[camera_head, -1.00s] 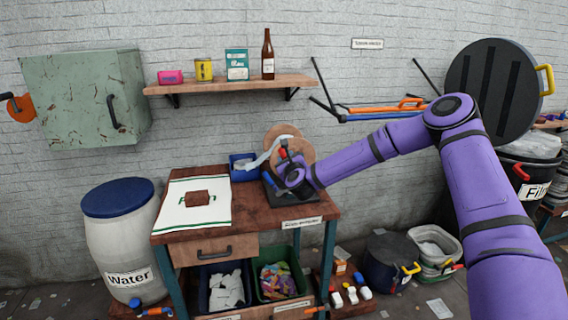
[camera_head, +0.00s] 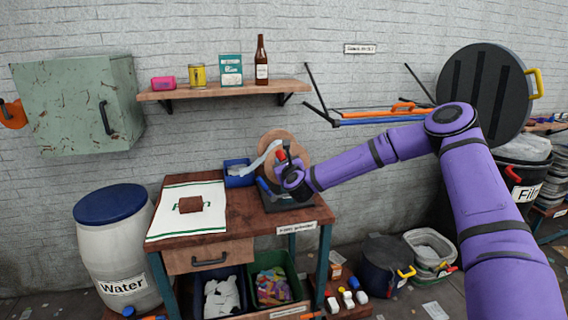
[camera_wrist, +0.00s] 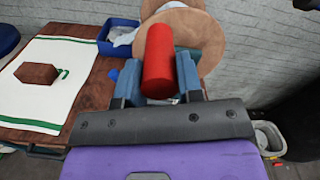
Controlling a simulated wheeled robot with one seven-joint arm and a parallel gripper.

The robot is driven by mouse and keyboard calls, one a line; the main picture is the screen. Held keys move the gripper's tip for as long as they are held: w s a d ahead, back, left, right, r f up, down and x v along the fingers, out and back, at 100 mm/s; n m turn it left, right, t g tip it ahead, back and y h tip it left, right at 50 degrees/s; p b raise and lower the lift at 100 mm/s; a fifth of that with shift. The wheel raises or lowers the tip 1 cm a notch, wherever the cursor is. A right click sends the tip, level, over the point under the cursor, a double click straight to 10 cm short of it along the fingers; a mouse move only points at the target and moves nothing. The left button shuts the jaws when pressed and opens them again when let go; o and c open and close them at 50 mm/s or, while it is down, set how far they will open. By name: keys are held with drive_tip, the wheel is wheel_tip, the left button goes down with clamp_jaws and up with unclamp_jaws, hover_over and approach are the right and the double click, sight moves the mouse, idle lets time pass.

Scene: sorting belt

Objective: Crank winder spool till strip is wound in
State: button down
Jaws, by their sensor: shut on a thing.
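The winder's spool (camera_head: 296,146), with round wooden flanges, stands upright on a dark base at the right end of the wooden table. A pale strip (camera_head: 262,158) runs from the blue bin (camera_head: 238,179) up to the spool. My gripper (camera_wrist: 160,85) is shut on the red crank handle (camera_wrist: 158,62), one blue finger on each side of it. In the head view the red handle (camera_head: 281,155) shows just above my gripper, in front of the spool. The wrist view also shows the spool flanges (camera_wrist: 205,35) behind the handle. The crank arm is mostly hidden.
The table (camera_head: 245,224) also holds a white cloth (camera_head: 165,222) with a brown block (camera_head: 191,204) on it. A shelf (camera_head: 215,91) with a bottle and packages hangs above. A water barrel (camera_head: 112,240) stands at the left.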

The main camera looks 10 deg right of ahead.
drive_tip(key=c, duration=0.8)
unclamp_jaws()
drive_tip(key=shift+d, duration=0.1)
drive_tip(key=s, duration=1)
drive_tip(key=shift+s, duration=0.4)
